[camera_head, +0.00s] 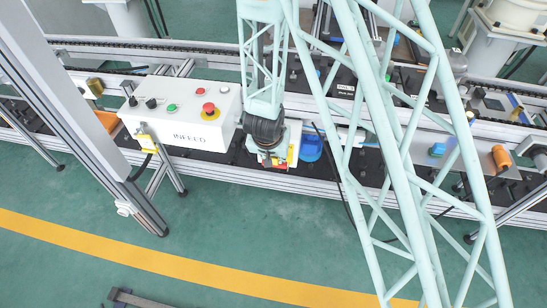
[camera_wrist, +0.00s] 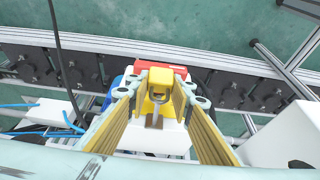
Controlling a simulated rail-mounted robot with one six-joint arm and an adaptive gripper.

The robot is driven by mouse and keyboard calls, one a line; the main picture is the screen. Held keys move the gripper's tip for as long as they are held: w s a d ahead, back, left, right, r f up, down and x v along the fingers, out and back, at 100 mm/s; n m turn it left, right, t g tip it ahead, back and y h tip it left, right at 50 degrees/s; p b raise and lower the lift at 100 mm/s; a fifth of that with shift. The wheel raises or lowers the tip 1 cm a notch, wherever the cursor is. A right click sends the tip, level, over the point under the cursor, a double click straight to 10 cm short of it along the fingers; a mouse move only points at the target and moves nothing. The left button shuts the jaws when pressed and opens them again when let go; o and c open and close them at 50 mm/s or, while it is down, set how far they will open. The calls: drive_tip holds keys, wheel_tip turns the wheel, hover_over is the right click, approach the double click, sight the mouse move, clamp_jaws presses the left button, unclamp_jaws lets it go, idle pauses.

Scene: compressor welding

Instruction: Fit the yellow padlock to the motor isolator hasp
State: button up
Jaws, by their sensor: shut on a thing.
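I cannot tell for sure which part is the isolator hasp, or whether the shackle touches the plate. In the head view, my gripper (camera_head: 278,158) is low over the conveyor's near side, and its fingers largely hide the padlock.
A white INFEED control box (camera_head: 190,112) with a red emergency stop (camera_head: 208,108) stands left of my gripper. A blue part (camera_head: 310,148) is close on the right. An orange cylinder (camera_head: 500,157) is further right. The green floor (camera_head: 230,215) in front is open.

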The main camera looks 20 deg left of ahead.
drive_tip(key=shift+w+a+p, duration=0.1)
drive_tip(key=shift+w+p, duration=0.55)
drive_tip(key=shift+w, duration=0.25)
drive_tip(key=shift+c, duration=0.4)
idle(0.6)
drive_tip(key=o, duration=1.2)
drive_tip(key=shift+c, duration=0.2)
drive_tip(key=shift+s+r, duration=0.1)
drive_tip(key=shift+r, duration=0.1)
drive_tip(key=v, duration=1.1)
drive_tip(key=shift+r, duration=0.35)
drive_tip(key=shift+s, duration=0.1)
